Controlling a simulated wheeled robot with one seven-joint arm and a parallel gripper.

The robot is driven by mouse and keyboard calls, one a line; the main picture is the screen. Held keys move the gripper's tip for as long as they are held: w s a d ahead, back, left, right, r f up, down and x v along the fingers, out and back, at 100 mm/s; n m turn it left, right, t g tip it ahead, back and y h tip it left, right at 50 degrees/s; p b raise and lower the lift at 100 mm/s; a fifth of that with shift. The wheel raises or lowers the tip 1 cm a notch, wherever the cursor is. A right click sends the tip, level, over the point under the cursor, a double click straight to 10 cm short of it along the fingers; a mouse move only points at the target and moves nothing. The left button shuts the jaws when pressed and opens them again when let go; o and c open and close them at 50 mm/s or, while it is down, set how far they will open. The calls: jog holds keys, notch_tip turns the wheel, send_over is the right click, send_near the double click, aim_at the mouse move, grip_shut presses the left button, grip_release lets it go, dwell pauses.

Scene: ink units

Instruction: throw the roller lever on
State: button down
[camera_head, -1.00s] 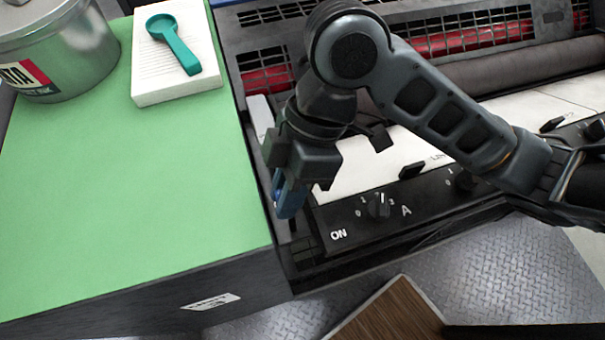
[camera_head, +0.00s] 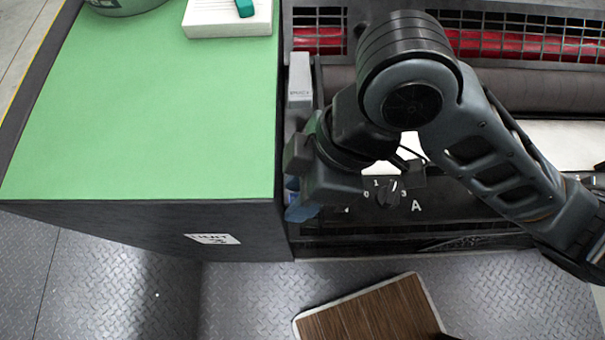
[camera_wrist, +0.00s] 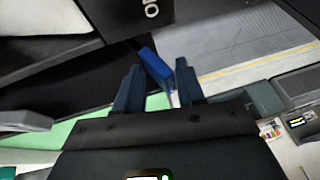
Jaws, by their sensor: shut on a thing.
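The roller lever shows as a blue handle (camera_wrist: 153,66) between the two dark blue fingers of my gripper (camera_wrist: 160,88) in the wrist view. My gripper (camera_head: 302,212) is shut on this handle at the left front corner of the machine. In the head view the gripper and wrist cover most of the lever, so its base and exact tilt are hidden. The black control panel (camera_head: 450,212) carries a dial (camera_head: 388,194) and the letter A, right of the gripper. Part of the white panel lettering (camera_wrist: 150,8) shows at the top of the wrist view.
A green-topped cabinet (camera_head: 150,110) stands close at the left of the gripper. A white pad (camera_head: 228,20) with a teal tool (camera_head: 245,8) lies on it. Red rollers (camera_head: 480,42) lie behind bars at the back. A brown board (camera_head: 370,312) lies on the metal floor in front.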

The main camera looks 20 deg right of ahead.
jog(key=shift+s+a+f, duration=0.15)
jog(key=shift+s+f, duration=0.2)
jog(key=shift+s, duration=0.1)
jog(key=c, duration=1.2)
grip_release()
jog(key=shift+o, duration=0.2)
jog(key=v, duration=0.8)
jog(key=shift+t, duration=0.3)
jog(key=shift+r, duration=0.1)
